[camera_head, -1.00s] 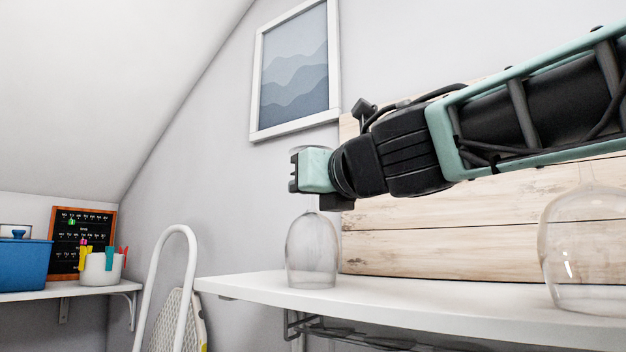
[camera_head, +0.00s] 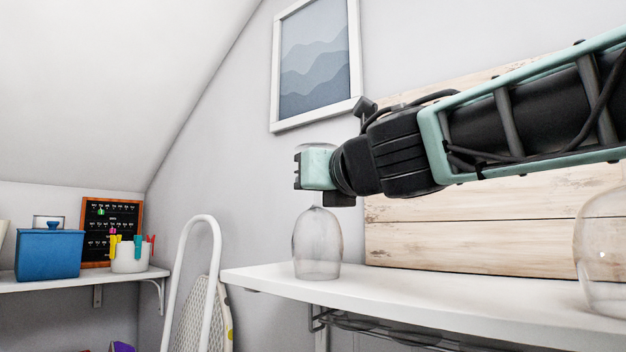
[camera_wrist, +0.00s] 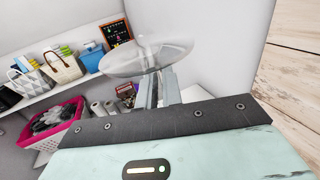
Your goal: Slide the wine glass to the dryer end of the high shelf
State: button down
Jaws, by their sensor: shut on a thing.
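The wine glass (camera_head: 317,245) is upside down, rim down, over the high white shelf (camera_head: 420,293) near its left end. It looks upright; I cannot tell if its rim touches the shelf. My gripper (camera_head: 308,170) is level above the bowl, shut on the glass at its stem, just below the round foot. In the wrist view the clear foot (camera_wrist: 146,60) lies across the fingertips of my gripper (camera_wrist: 158,85). The fingers and most of the stem are hidden in the head view. No dryer shows.
A second upside-down glass (camera_head: 602,255) stands at the shelf's right. A wooden panel (camera_head: 490,235) backs the shelf. A ladder-like white frame (camera_head: 205,240) stands beyond its left end. A lower shelf (camera_head: 60,283) holds a blue box (camera_head: 48,254) and pen cup (camera_head: 130,257).

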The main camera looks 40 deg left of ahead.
jog(key=shift+w+a+p, duration=0.15)
jog(key=shift+a+p, duration=1)
jog(key=shift+a, duration=0.8)
jog(key=shift+c, duration=1.4)
grip_release()
jog(key=shift+d, duration=0.1)
jog(key=shift+b+v, duration=1.7)
jog(key=shift+v, duration=0.85)
jog(key=b+v, duration=0.3)
jog(key=v, duration=0.4)
jog(key=shift+d, duration=0.35)
jog(key=shift+s, duration=0.25)
